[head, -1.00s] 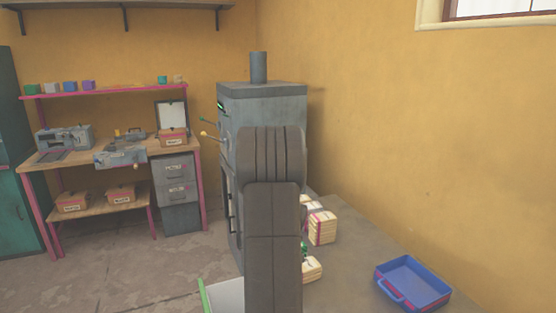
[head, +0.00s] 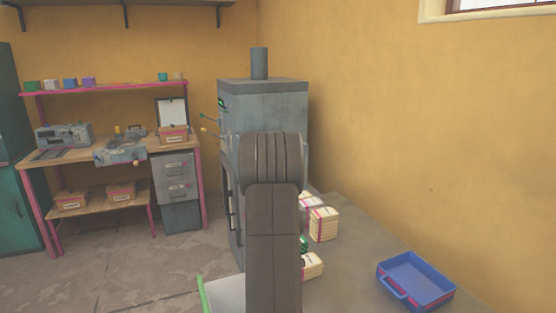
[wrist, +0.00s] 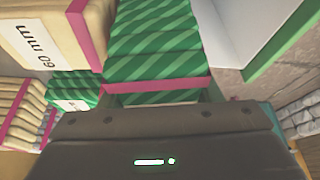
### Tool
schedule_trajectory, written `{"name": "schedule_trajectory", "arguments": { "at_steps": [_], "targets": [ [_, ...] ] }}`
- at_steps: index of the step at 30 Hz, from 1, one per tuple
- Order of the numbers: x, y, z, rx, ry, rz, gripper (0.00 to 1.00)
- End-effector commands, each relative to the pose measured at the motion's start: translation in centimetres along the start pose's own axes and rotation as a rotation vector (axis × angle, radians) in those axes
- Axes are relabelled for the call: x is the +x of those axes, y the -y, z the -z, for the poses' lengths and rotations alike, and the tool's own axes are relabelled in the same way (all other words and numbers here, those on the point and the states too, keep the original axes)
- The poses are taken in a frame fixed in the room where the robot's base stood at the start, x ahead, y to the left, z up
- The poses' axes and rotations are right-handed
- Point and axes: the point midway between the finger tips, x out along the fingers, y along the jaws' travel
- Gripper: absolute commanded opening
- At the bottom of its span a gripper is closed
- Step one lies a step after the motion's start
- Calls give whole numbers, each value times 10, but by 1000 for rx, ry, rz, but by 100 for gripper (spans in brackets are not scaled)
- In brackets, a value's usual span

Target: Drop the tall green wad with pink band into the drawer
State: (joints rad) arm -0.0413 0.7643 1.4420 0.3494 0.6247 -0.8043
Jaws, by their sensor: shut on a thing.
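The tall green striped wad with a pink band (wrist: 155,40) is in my gripper (wrist: 157,97), which is shut on it, in the wrist view. The wad's upper end runs out of the top of that view. In the head view my arm hides the gripper; a small green patch (head: 303,243) shows beside the arm, but I cannot tell which wad it is. A pale tray-like drawer with a green rim (head: 206,292) shows at the bottom of the head view, partly behind my arm. A pale surface with a green edge (wrist: 285,45) shows right of the held wad.
A cream wad marked 60 mm (wrist: 55,35) is close left of the held wad. Another green wad (wrist: 75,88) lies lower left. Cream wads (head: 323,224) stand on the grey top near the tall grey press (head: 262,108). A blue tray (head: 416,281) sits at right, with clear surface between.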

Motion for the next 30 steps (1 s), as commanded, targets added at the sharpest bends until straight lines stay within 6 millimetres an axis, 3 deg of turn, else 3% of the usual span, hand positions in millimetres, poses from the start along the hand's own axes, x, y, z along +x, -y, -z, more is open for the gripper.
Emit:
{"name": "schedule_trajectory", "arguments": {
  "at_steps": [4,5,8,9,20,30],
  "targets": [
    [-1,0,0,0,0,0,33],
    [-1,0,0,0,0,0,62],
    [-1,0,0,0,0,0,82],
    [-1,0,0,0,0,0,83],
    [-7,0,3,0,0,0,83],
    [-64,0,27,-1,-2,-1,83]
  ]
}}
